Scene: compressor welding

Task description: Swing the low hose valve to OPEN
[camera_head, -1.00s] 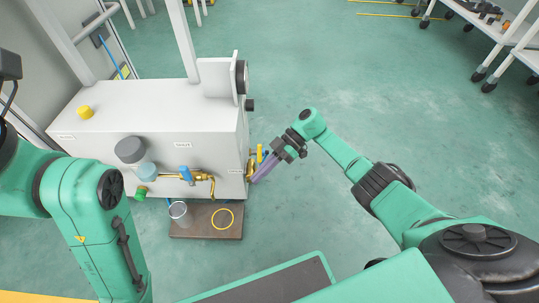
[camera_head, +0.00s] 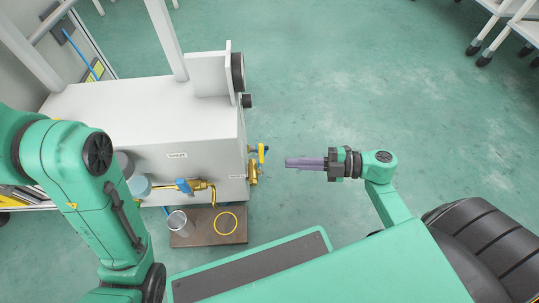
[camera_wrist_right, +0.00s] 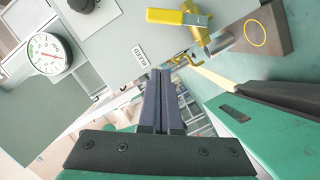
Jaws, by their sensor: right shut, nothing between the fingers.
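A brass valve with an upright yellow lever (camera_head: 261,153) sits on the right side wall of the white machine (camera_head: 110,125). In the right wrist view the yellow lever (camera_wrist_right: 178,17) shows at the top, near a small label. A second valve with a blue handle (camera_head: 184,186) sits on the front wall. I cannot tell which is the low hose valve, as no hose or OPEN mark is readable. My right gripper (camera_head: 289,163) is shut and empty, pointing left, a short gap right of the yellow lever. My left gripper is out of view.
A metal cup (camera_head: 178,222) and a yellow ring (camera_head: 225,223) are on a brown plate (camera_head: 204,239) below the front wall. A gauge (camera_wrist_right: 48,53) shows in the wrist view. The green floor right of the machine is clear; white carts stand top right.

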